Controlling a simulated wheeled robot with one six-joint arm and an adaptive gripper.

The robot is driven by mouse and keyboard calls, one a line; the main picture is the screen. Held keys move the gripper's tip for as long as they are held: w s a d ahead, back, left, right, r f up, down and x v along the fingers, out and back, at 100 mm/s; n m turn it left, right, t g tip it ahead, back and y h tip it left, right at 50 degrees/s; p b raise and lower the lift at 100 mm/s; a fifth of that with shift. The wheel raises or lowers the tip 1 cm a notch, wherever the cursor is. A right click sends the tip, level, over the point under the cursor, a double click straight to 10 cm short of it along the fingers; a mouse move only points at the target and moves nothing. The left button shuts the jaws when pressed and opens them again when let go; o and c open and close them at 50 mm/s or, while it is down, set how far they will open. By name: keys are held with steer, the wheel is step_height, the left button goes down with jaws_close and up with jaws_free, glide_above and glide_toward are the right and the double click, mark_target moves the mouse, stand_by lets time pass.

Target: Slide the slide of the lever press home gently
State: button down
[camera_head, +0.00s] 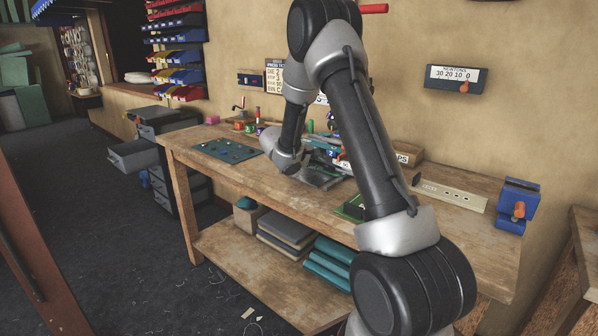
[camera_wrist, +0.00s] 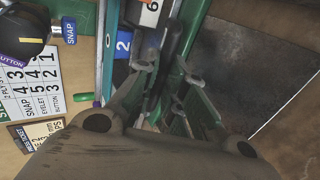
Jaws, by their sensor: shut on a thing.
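The lever press (camera_head: 322,143) stands on the workbench, partly hidden behind my arm in the head view. In the wrist view its green frame (camera_wrist: 109,50) runs up the picture, beside a blue plate marked 2 (camera_wrist: 123,43) and a white plate marked 6 (camera_wrist: 150,12). My gripper (camera_wrist: 165,82) reaches in from below, with its two fingers close about a narrow dark part among the green rails, which I take as the slide. The fingers hide most of this part, so how far in it sits cannot be told.
The workbench (camera_head: 285,190) bears a dark green board (camera_head: 226,151) at left and a pale strip with holes (camera_head: 450,195) at right. A blue device (camera_head: 517,205) stands at the right end. A dark grey sheet (camera_wrist: 245,65) lies right of my fingers in the wrist view.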

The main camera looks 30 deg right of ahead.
steer(key=shift+w+d, duration=0.25)
steer(key=shift+d, duration=0.4)
steer(key=shift+w+d, duration=0.25)
steer(key=shift+d, duration=0.4)
steer(key=c, duration=1.4)
jaws_free()
steer(key=shift+a, duration=0.1)
steer(key=v, duration=1.1)
steer(key=shift+s+a+r, duration=0.2)
steer(key=shift+a+r, duration=0.05)
